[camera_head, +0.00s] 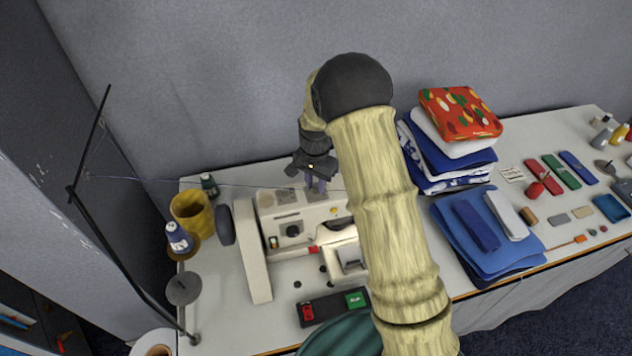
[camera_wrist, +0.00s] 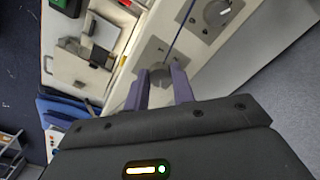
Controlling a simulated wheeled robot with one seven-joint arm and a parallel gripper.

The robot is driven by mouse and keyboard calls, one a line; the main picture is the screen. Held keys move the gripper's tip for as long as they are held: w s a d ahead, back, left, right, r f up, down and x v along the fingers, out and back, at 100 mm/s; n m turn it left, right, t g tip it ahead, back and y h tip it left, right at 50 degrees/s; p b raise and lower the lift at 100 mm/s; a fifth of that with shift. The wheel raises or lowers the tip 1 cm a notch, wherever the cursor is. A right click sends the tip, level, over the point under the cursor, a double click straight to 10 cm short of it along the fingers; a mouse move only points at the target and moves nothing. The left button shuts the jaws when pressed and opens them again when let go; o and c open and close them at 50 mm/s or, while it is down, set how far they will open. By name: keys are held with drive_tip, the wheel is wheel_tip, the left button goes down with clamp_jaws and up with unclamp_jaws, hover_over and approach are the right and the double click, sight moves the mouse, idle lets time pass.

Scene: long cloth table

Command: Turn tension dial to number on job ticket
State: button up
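A white sewing machine (camera_head: 262,262) stands on the table at the left, and its body also shows in the wrist view (camera_wrist: 86,67). My gripper (camera_head: 318,187) points down over the machine's top. In the wrist view its two purple fingers (camera_wrist: 160,74) are spread apart. A small grey round knob (camera_wrist: 158,71) on a metal plate shows between the fingertips; contact cannot be told. A second round dial with a pale mark (camera_wrist: 217,12) lies farther up. A dark knob (camera_head: 293,231) sits on the machine's front. A small white card with print (camera_head: 512,174) lies right; its print is unreadable.
Stacked folded cloths (camera_head: 459,113) and blue cloths (camera_head: 478,240) lie right of my arm. A thread stand (camera_head: 125,260), a yellow cup (camera_head: 191,214) and a spool (camera_head: 178,237) stand left. A red-green button box (camera_head: 333,305) lies in front. My arm hides the machine's right part.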

drive_tip(key=c, duration=0.4)
drive_tip(key=shift+d, duration=0.1)
